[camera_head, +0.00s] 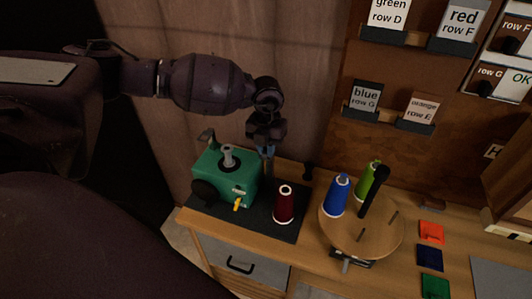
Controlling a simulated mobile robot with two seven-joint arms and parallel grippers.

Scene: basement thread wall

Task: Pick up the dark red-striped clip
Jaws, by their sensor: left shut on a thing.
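My left gripper (267,152) points down behind the green machine (231,178), close to its right rear side. It is shut on a small, narrow thing, too small and dark to name. I cannot make out a dark red-striped clip for sure anywhere. A dark red thread spool (284,204) stands upright on the dark mat (258,222), in front of and right of the gripper. A small black thing (308,171) stands at the bench's back edge, apart from the gripper. My right gripper is not in view.
A round wooden turntable (383,238) carries a blue spool (337,196), a green spool (367,180) and a black post (374,190). Orange, navy and green patches (431,232) lie to its right. Labelled holders (365,98) hang on the board behind. A drawer (240,262) is below.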

